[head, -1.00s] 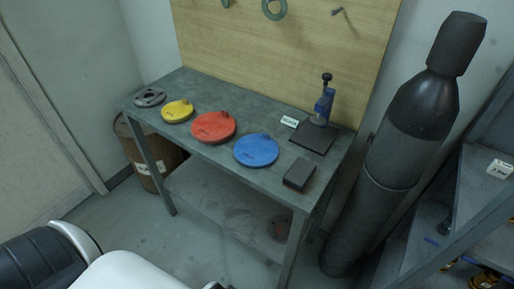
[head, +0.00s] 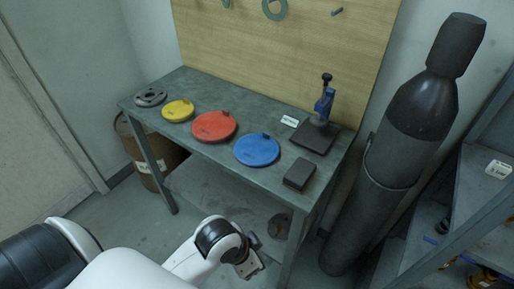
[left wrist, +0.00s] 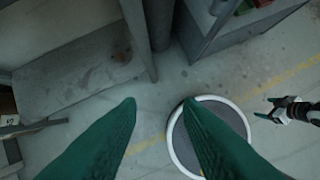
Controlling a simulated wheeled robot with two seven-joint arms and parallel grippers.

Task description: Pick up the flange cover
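Three round discs with small raised knobs, which look like flange covers, lie flat on the workbench (head: 226,160): a yellow one (head: 178,111), a red one (head: 214,127) and a blue one (head: 257,150). A grey ring-like flange (head: 150,97) lies at the bench's left end. My left gripper (head: 248,266) is low in front of the bench, below its top and apart from the discs. In the left wrist view its green fingers (left wrist: 160,105) are spread with nothing between them. My right gripper (left wrist: 268,109) shows small at that view's right edge; its opening is unclear.
A blue press-like tool (head: 323,105) on a dark plate and a dark block (head: 299,174) occupy the bench's right end. A tall dark gas cylinder (head: 408,130) stands right of the bench, near grey shelving (head: 480,200). A brown drum (head: 150,160) stands at the left. A lower shelf runs under the bench.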

